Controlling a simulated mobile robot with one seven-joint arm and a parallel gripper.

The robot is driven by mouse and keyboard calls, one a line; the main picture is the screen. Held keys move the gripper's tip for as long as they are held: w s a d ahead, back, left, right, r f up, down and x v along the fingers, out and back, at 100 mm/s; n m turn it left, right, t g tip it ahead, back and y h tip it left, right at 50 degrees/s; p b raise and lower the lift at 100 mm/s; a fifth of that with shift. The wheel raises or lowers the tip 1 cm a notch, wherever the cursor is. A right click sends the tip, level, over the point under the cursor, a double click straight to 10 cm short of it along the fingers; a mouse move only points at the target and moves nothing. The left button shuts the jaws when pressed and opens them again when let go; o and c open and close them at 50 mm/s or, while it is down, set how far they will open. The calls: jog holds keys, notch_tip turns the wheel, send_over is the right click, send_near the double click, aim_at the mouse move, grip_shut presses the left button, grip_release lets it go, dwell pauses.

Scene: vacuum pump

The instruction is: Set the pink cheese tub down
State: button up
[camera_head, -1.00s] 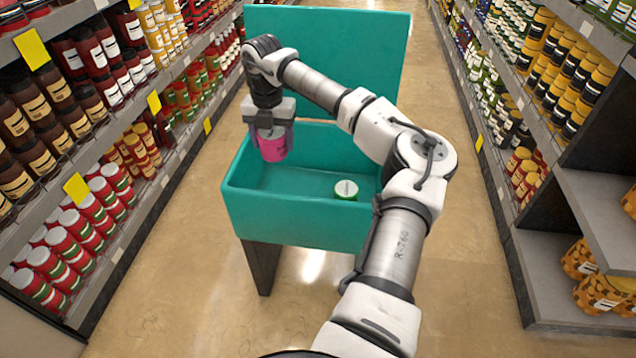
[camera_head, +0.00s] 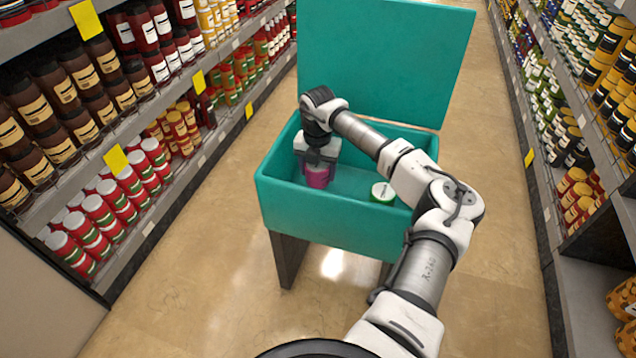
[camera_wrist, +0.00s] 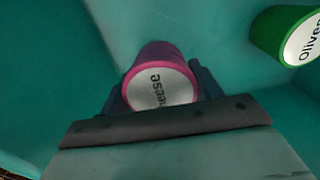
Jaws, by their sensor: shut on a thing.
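The pink cheese tub (camera_head: 318,177) is between the fingers of my gripper (camera_head: 317,172), inside the teal bin (camera_head: 335,212) at its left part. In the wrist view the tub (camera_wrist: 160,88) shows its pale lid with dark lettering, and the fingers of my gripper (camera_wrist: 163,92) press on both its sides. The tub is low in the bin, below the rim. I cannot tell whether its base touches the bin floor. A green tub (camera_head: 383,193) with a white lid stands in the bin to the right; it also shows in the wrist view (camera_wrist: 283,32).
The bin's raised teal back panel (camera_head: 385,60) stands behind it. Bare bin floor (camera_head: 350,183) lies between the two tubs. Stocked shelves flank the aisle on the left (camera_head: 150,205) and the right (camera_head: 545,150).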

aim_at(318, 181)
jog(key=shift+f+b, duration=0.35)
jog(key=shift+f, duration=2)
jog(key=o, duration=1.2)
jog(key=shift+c, duration=0.2)
notch_tip(318, 181, up, 12)
jog(key=shift+r+p, duration=0.1)
jog(key=shift+p, duration=0.8)
